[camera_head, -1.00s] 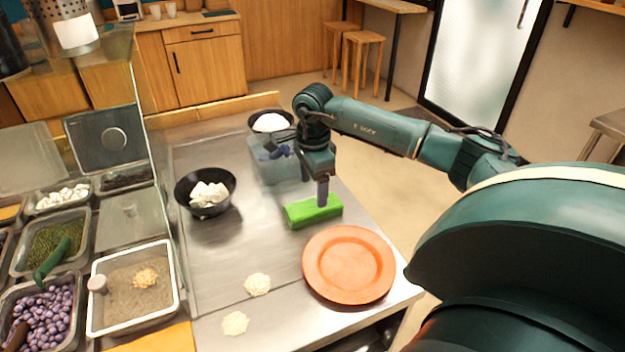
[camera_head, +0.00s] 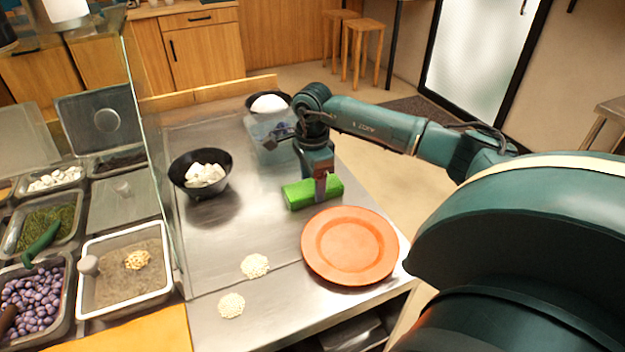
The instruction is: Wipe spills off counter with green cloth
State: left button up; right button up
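The green cloth (camera_head: 300,195) lies as a thick folded block on the steel counter (camera_head: 215,250), behind the orange plate. My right gripper (camera_head: 321,190) points down at the right part of the cloth, with one finger showing against its near side. The other finger is hidden, so I cannot tell whether it is closed on the cloth. Two pale, grainy spills lie near the counter's front: one (camera_head: 255,266) left of the plate and one (camera_head: 231,305) closer to the front edge. My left gripper is not in view.
An orange plate (camera_head: 349,246) sits at the counter's right edge. A black bowl with white chunks (camera_head: 187,162) stands to the left. A clear container (camera_head: 269,150) and another bowl (camera_head: 287,97) are behind. Topping trays (camera_head: 160,290) and a glass pane border the left.

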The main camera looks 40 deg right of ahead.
aim_at(312, 185)
jog(key=shift+c, duration=1.2)
jog(key=shift+r+p, duration=1.8)
jog(key=shift+r, duration=0.75)
jog(key=o, duration=0.3)
jog(key=shift+c, duration=1.3)
jog(key=shift+a, duration=0.1)
